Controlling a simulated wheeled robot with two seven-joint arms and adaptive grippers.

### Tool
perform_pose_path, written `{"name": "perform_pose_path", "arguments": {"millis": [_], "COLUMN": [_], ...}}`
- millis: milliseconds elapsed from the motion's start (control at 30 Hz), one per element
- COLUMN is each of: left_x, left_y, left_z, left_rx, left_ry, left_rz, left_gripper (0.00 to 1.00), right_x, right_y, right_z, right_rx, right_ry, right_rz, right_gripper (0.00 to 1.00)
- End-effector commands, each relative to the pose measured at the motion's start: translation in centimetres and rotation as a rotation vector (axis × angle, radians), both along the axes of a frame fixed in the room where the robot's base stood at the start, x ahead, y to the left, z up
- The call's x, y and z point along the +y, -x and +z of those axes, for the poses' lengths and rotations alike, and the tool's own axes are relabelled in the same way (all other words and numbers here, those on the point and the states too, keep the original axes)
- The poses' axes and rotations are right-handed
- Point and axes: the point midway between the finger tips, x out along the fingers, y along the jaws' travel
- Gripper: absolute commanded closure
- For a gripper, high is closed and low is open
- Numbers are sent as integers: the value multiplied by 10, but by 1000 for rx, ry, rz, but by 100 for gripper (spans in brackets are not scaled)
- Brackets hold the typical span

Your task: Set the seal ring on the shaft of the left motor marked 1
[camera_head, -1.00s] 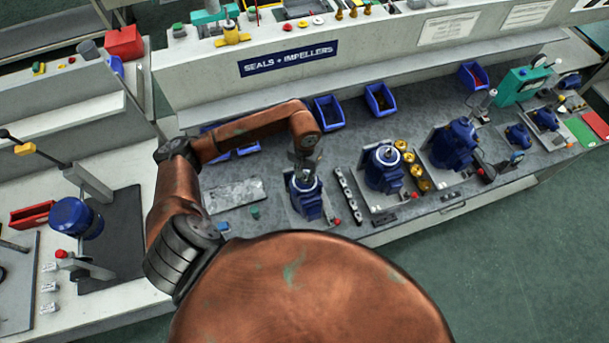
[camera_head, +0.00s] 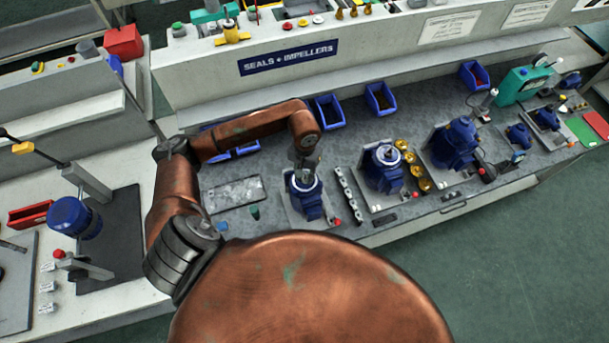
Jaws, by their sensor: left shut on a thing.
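The left blue motor (camera_head: 308,203) stands on a light base plate on the grey bench, its shaft end facing up. My left gripper (camera_head: 305,176) points down right at the top of this motor, over the shaft. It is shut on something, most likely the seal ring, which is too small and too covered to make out. The shaft is hidden behind the fingers, so I cannot tell whether the ring is around it. The mark 1 is not readable. My right gripper is not in view.
A second blue motor (camera_head: 384,173) stands to the right, with brass parts (camera_head: 413,170) beside it. A strip of small metal parts (camera_head: 346,194) lies between the motors. A grey tray (camera_head: 235,194) lies to the left. Blue bins (camera_head: 329,112) stand behind.

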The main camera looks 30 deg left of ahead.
Motion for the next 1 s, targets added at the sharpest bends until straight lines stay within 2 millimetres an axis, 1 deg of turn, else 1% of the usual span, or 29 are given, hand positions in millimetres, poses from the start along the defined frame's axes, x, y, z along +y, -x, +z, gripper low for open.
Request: {"name": "perform_pose_path", "arguments": {"millis": [267, 300, 567, 767, 1000], "left_x": [0, 0, 0, 0, 0], "left_y": [0, 0, 0, 0, 0], "left_z": [0, 0, 0, 0, 0], "left_rx": [0, 0, 0, 0, 0], "left_ry": [0, 0, 0, 1, 1], "left_rz": [0, 0, 0, 0, 0], "left_gripper": [100, 78, 60, 59, 43], "right_x": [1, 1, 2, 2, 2], "right_y": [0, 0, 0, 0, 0], "right_z": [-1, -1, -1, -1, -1], "right_rx": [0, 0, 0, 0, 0], "right_ry": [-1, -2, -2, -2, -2], "right_rz": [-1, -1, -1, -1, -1], "right_gripper": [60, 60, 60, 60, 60]}}
